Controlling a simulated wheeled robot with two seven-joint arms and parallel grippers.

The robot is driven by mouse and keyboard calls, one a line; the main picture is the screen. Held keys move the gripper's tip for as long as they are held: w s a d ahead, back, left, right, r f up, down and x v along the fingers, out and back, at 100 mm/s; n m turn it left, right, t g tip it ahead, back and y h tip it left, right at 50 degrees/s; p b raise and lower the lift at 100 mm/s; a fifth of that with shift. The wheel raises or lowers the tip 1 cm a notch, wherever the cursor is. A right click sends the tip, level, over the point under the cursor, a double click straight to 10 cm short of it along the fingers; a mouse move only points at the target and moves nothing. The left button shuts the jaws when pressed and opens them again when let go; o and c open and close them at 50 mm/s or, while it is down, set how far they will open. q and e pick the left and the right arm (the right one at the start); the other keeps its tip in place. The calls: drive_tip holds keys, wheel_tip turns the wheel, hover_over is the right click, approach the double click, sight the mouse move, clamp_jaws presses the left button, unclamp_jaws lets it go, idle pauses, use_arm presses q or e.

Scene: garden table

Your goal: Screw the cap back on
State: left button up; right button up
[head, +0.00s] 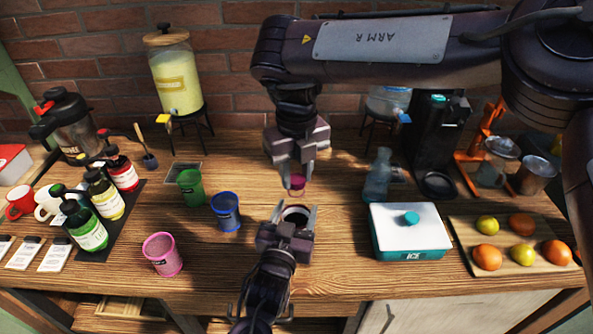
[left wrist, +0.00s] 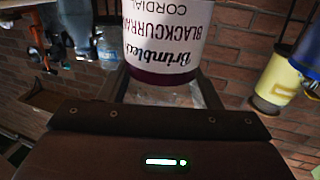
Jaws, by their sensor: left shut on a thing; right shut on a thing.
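A cordial bottle with a white label reading "Blackcurrant Cordial" (left wrist: 170,35) stands between the fingers of my left gripper (head: 292,222). In the head view the gripper covers most of it, and only a dark round top (head: 296,214) shows. The label appears upside down in the left wrist view. My left gripper is shut on the bottle. My right gripper (head: 297,172) points down from above, shut on a small magenta cap (head: 297,184). The cap is behind the bottle's top in the head view and apart from it in the picture.
Green (head: 190,187), blue (head: 226,212) and pink (head: 162,254) cups stand left of my grippers. A clear bottle (head: 377,178), a white and teal ice box (head: 410,242) and a board of fruit (head: 456,229) are at right. Several syrup bottles stand on a dark mat (head: 128,205) at left.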

drive_tip(key=shift+f, duration=0.55)
